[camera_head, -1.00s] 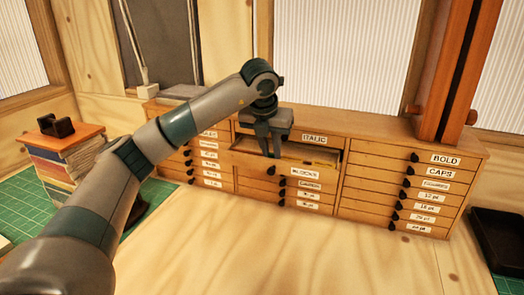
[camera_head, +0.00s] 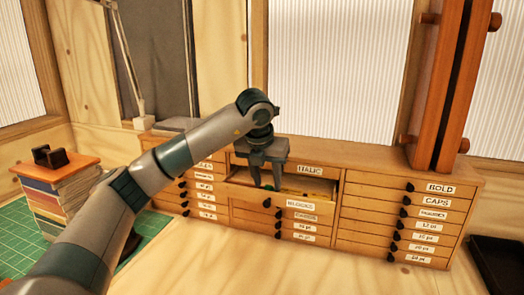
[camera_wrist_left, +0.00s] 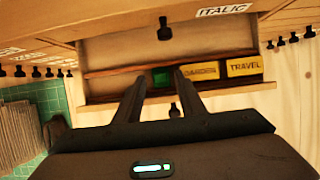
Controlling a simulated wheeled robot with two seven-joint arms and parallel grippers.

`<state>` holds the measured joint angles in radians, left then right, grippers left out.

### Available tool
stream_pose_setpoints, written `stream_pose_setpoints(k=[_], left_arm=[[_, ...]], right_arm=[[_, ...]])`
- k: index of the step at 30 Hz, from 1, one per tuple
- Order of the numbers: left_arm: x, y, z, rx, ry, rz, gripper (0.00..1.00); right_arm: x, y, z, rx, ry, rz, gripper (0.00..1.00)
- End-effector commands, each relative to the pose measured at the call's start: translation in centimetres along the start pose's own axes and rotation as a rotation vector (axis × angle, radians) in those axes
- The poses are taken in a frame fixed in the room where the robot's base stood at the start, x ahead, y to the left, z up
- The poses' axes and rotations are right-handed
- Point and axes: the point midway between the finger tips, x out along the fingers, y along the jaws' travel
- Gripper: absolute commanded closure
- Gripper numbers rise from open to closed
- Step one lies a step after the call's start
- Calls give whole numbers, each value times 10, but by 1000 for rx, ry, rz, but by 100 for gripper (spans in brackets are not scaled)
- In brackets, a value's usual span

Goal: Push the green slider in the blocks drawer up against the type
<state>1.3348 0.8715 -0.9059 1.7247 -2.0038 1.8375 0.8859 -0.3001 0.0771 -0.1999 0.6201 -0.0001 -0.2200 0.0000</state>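The blocks drawer (camera_head: 300,205) is pulled out below the ITALIC label in the middle of the cabinet. In the left wrist view, the green slider (camera_wrist_left: 161,78) lies inside the drawer. To its right are the type blocks, GARDEN (camera_wrist_left: 200,72) and TRAVEL (camera_wrist_left: 244,67), side by side, with a gap between slider and GARDEN. My left gripper (camera_head: 267,187) points down at the drawer, empty, its two fingers apart. In the wrist view the slider shows between its fingertips; I cannot tell whether they touch it. My right gripper is not in view.
The wooden cabinet (camera_head: 400,178) has several shut drawers with black knobs around the open one. A thick orange post (camera_head: 437,90) stands at its right end. Stacked books (camera_head: 62,190) stand at the left, and a black tray (camera_head: 497,260) lies at the right.

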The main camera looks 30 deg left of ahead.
Motion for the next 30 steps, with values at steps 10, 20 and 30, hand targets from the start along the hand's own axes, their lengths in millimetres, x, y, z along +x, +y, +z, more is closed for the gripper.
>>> stream_pose_setpoints(k=[10,20,30], left_arm=[[-52,0,0,1,-6,-3,63],[-105,0,0,1,-5,0,63],[-145,0,0,0,-4,-1,63]], right_arm=[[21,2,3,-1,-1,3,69],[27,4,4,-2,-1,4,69],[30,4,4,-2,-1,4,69]])
